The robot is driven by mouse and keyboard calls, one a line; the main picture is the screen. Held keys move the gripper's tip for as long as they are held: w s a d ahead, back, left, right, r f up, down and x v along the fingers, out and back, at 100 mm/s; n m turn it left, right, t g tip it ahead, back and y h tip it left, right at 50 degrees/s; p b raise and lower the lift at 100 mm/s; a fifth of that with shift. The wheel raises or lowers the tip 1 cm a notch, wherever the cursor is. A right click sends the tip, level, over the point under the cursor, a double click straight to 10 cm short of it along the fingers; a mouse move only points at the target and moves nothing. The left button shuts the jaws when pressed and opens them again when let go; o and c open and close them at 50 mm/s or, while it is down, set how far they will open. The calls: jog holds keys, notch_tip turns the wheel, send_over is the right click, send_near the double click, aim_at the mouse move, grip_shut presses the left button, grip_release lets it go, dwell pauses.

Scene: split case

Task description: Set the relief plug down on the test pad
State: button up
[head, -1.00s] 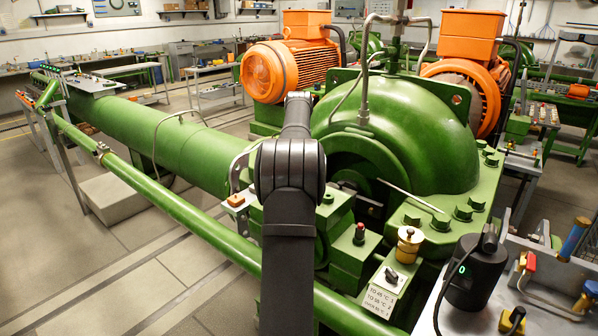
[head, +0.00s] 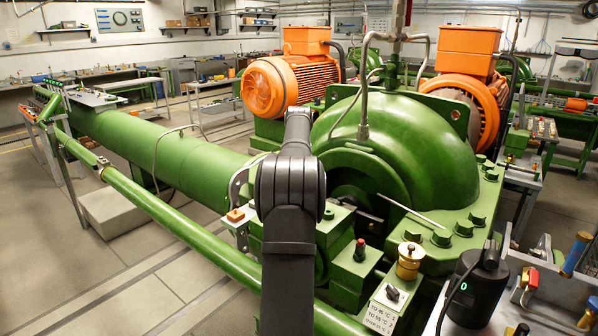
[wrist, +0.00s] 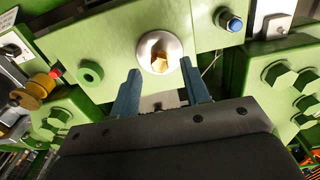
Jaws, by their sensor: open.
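A brass hex piece, apparently the relief plug (wrist: 160,62), sits at the middle of a round silver disc (wrist: 149,41) on a green block in the wrist view. I cannot tell whether this disc is the test pad or a seat. My gripper (wrist: 161,85) is open, with one blue-grey finger to each side below the brass piece. It holds nothing; I cannot tell whether either finger touches the brass. In the head view my own arm hides the gripper and this spot.
A brass knob (head: 409,260), a red-topped button (head: 360,249) and a labelled switch (head: 392,293) stand right of my arm. Large green bolts (head: 441,237) line the flange. A black device (head: 476,287) stands at the right. A long green rail (head: 180,223) runs along the left.

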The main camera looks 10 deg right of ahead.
notch_tip(320, 180, up, 11)
jog(key=shift+f, duration=0.15)
jog(key=shift+f, duration=0.1)
dwell(0.5)
notch_tip(320, 180, down, 12)
jog(key=shift+r, duration=0.15)
dwell(0.5)
jog(key=shift+r, duration=0.1)
